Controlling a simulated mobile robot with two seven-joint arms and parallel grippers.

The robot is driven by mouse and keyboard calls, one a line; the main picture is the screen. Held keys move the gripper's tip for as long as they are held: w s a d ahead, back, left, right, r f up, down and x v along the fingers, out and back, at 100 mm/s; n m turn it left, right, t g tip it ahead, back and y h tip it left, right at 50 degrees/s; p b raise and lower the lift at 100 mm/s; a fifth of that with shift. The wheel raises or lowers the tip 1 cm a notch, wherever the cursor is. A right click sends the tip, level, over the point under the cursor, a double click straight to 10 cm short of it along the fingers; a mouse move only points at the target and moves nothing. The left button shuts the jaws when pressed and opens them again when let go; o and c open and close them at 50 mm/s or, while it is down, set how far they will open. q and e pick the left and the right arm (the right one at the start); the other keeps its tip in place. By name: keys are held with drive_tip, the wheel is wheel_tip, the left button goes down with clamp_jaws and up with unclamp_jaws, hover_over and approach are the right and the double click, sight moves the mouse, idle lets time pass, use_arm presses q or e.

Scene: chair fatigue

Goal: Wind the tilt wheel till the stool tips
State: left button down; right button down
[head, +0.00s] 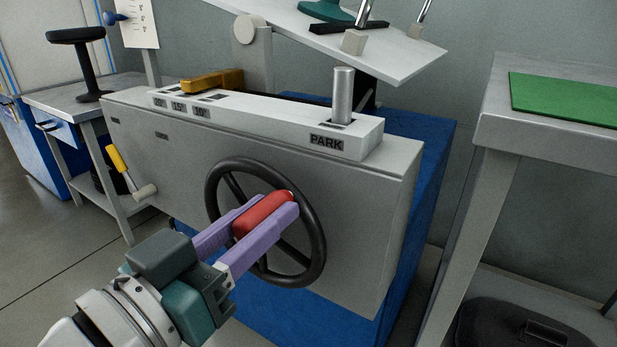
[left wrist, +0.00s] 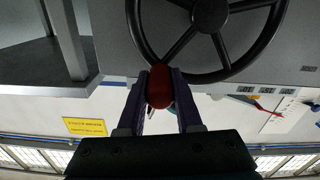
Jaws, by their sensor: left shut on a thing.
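The black tilt wheel (head: 311,258) with spokes stands upright on the front of the grey machine housing (head: 370,215). My left gripper (head: 262,212), with purple fingers, is shut on the wheel's red handle (head: 266,212). The handle sits near the upper right of the wheel in the head view. In the left wrist view the red handle (left wrist: 160,88) lies between the fingers, and the wheel (left wrist: 283,20) is above it. The tilting plate (head: 420,60) above the housing is sloped down to the right. It bears the teal stool base (head: 328,10), whose upper part is out of frame. My right gripper is not visible.
A metal pin (head: 343,95) stands at the PARK label. An orange block (head: 212,80) lies on the housing's top, and a yellow-handled lever (head: 117,158) is at its left. A bench with a green mat (head: 565,98) is at right, a small table with a black stool (head: 85,60) at left.

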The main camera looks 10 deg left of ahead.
use_arm(q)
drive_tip(key=shift+s+d+f+m, duration=0.2)
drive_tip(key=shift+d+f+m, duration=0.3)
drive_tip(key=shift+m, duration=0.4)
drive_tip(key=c, duration=0.6)
unclamp_jaws()
drive_tip(key=p+v, duration=0.3)
drive_tip(key=v, duration=0.7)
drive_tip(key=shift+r, duration=0.1)
